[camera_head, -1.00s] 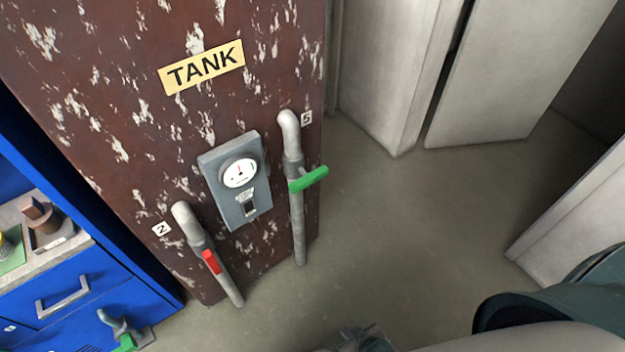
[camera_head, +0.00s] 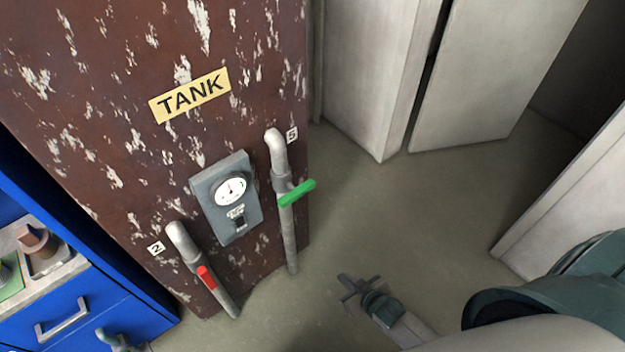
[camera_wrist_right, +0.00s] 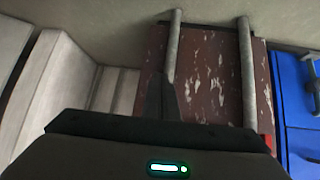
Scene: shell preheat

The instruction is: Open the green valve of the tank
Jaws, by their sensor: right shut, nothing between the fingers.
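The rusty brown tank (camera_head: 110,150) carries a yellow TANK label (camera_head: 190,95). At its right side, a grey pipe (camera_head: 289,240) marked 5 bears the green valve handle (camera_head: 297,193), which sticks out crosswise to the pipe. My right gripper (camera_head: 347,286) is shut and empty, below and to the right of the green handle, apart from it. In the right wrist view, its dark fingers (camera_wrist_right: 163,95) point toward the tank (camera_wrist_right: 208,75) and its two pipes; I cannot make out the green handle there.
A second pipe (camera_head: 180,240) marked 2 has a red handle (camera_head: 206,278) lying along it. A gauge box (camera_head: 226,195) sits between the pipes. A blue cabinet (camera_head: 90,310) stands at left, pale cabinets (camera_head: 490,75) at back right. The floor (camera_head: 400,215) right of the tank is clear.

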